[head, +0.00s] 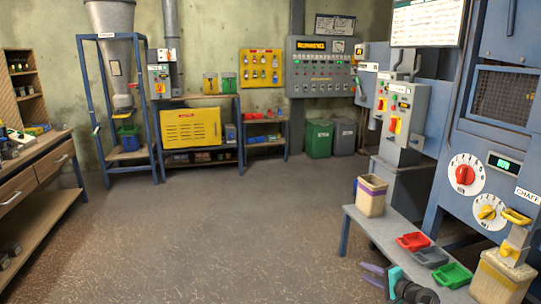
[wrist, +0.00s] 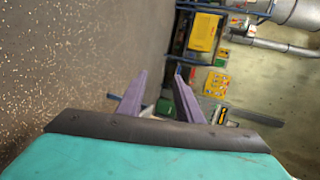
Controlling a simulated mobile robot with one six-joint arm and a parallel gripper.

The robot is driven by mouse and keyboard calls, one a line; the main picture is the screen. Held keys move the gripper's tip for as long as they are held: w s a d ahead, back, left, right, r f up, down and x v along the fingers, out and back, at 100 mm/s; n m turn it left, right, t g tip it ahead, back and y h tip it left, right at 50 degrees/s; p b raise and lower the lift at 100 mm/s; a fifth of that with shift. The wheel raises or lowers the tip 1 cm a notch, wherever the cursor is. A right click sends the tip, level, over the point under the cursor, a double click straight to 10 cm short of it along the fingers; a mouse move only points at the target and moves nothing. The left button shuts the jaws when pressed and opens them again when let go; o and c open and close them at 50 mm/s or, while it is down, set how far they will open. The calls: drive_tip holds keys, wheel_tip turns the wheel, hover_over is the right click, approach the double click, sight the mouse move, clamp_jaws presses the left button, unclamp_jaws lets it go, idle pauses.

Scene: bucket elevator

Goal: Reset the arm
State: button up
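My gripper (head: 376,277) shows at the bottom right of the head view, in front of the low grey bench (head: 378,235). Its two purple fingers stand apart with nothing between them. In the wrist view my gripper (wrist: 158,92) also has its fingers spread and empty. That view looks out across the floor and is turned sideways. The teal and dark wrist body fills its lower part. Most of my arm is outside the head view.
The blue machine (head: 490,140) rises at right. A wooden workbench (head: 40,185) stands at left. The middle floor (head: 220,220) is clear.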

drive_tip(key=s+a+f+n+g+y+p, duration=0.1)
drive_tip(key=s+a+f+g, duration=0.1)
drive_tip(key=s+a+f, duration=0.3)
drive_tip(key=a+f+n+g+p, duration=0.1)
drive_tip(key=a+f, duration=0.1)
drive_tip(key=a, duration=0.5)
drive_tip(key=s+a+f+n+g+y+p, duration=0.1)
drive_tip(key=s+a+f+g, duration=0.15)
drive_tip(key=a+f, duration=0.2)
drive_tip(key=s+a+f+n+g+h+p, duration=0.1)
drive_tip(key=s+a+f+n+g, duration=0.2)
drive_tip(key=s+a, duration=0.4)
drive_tip(key=s+a+f+g+p, duration=0.1)
drive_tip(key=s+a+f+g, duration=0.1)
drive_tip(key=s+a+f, duration=0.45)
drive_tip(key=s+a+f+n+g+h+p, duration=0.1)
drive_tip(key=s+f+n+g, duration=0.2)
drive_tip(key=s, duration=1.1)
drive_tip(key=s+d+n+g+h, duration=0.1)
drive_tip(key=s+d+g+h, duration=0.1)
drive_tip(key=s+d, duration=0.3)
drive_tip(key=s+d+n+g+h, duration=0.2)
drive_tip(key=s+d+h, duration=0.2)
drive_tip(key=s, duration=0.7)
drive_tip(key=shift+d+r+g+h+p, duration=0.15)
drive_tip(key=shift+d+g+h+p, duration=0.2)
drive_tip(key=shift+h+p, duration=0.1)
drive_tip(key=shift+s, duration=0.1)
